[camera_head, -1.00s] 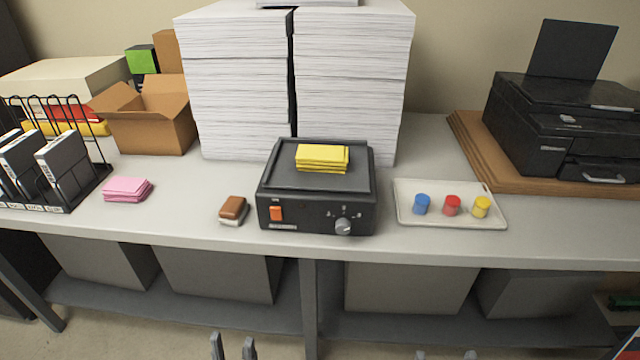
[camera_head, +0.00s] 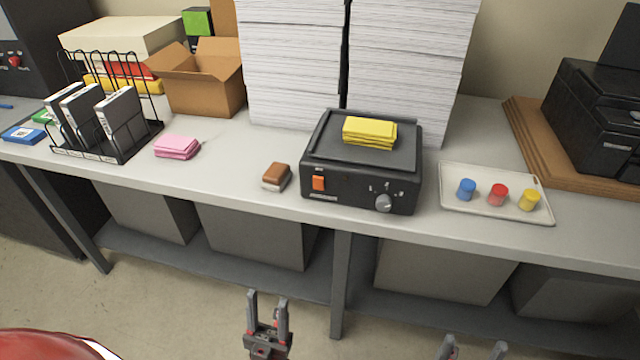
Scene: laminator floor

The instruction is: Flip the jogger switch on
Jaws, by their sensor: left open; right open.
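The jogger (camera_head: 362,165) is a black box with a flat tray top, standing near the front edge of the grey table. Its orange rocker switch (camera_head: 318,183) is on the left of its front face, and a grey knob (camera_head: 384,203) is on the right. A stack of yellow cards (camera_head: 369,133) lies on its top. My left gripper (camera_head: 267,298) is open and empty, below and in front of the table edge, left of the jogger. My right gripper (camera_head: 473,348) is open at the bottom edge, only its fingertips showing.
A brown and white block (camera_head: 277,177) sits just left of the jogger. A tray (camera_head: 452,204) with blue, red and yellow pots is to its right. Tall paper stacks (camera_head: 293,65) stand behind. Pink cards (camera_head: 177,147), a wire rack (camera_head: 122,150) and an open carton (camera_head: 205,90) are further left.

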